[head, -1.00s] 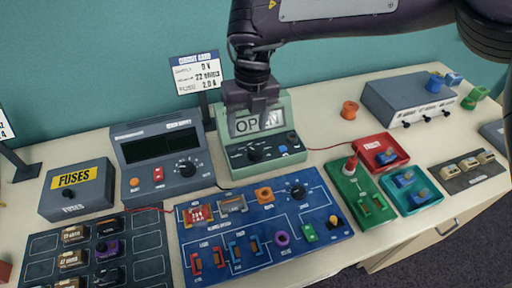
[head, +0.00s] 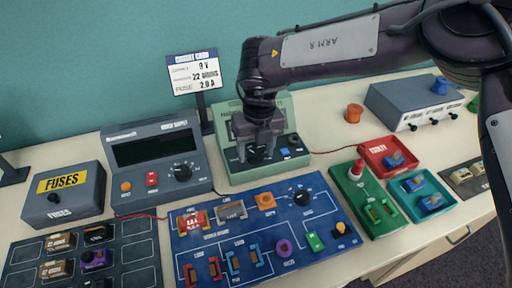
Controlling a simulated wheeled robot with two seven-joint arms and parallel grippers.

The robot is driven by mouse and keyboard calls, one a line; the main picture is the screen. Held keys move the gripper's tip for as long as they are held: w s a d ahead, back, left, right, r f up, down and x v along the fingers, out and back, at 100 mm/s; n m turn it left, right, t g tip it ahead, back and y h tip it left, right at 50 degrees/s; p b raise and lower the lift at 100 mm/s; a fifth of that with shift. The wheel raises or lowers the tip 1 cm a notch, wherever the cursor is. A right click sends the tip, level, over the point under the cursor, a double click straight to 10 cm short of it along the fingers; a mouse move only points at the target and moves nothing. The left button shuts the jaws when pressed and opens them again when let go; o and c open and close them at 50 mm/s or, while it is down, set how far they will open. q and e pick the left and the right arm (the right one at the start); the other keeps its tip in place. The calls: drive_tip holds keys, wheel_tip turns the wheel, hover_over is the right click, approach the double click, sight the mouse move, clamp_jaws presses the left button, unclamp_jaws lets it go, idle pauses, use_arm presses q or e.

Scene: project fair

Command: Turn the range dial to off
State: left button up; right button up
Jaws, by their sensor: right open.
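The green meter (head: 229,111) stands at the back middle of the bench. Its black range dial (head: 256,154) is on the sloped front panel, at the left of the blue button (head: 284,152). My right gripper (head: 259,154) points down over the dial, with its open fingertips at or just above it. I cannot tell whether they touch the dial. The gripper hides most of the meter's display and much of the dial, so the dial's pointer setting cannot be read. My left gripper is not in view.
The grey power supply (head: 152,184) stands left of the meter, with the circuit card sign (head: 195,74) behind. The blue circuit board (head: 216,252) lies in front. The red tray (head: 374,148) and green switch board (head: 355,208) are to the right. An orange spool (head: 354,113) stands behind.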

drive_tip(key=shift+f, duration=0.15)
drive_tip(key=c, duration=1)
drive_tip(key=m, duration=0.3)
drive_tip(key=shift+p, duration=0.35)
drive_tip(key=shift+a+m, duration=0.1)
drive_tip(key=shift+m, duration=1.9)
drive_tip(key=o, duration=1)
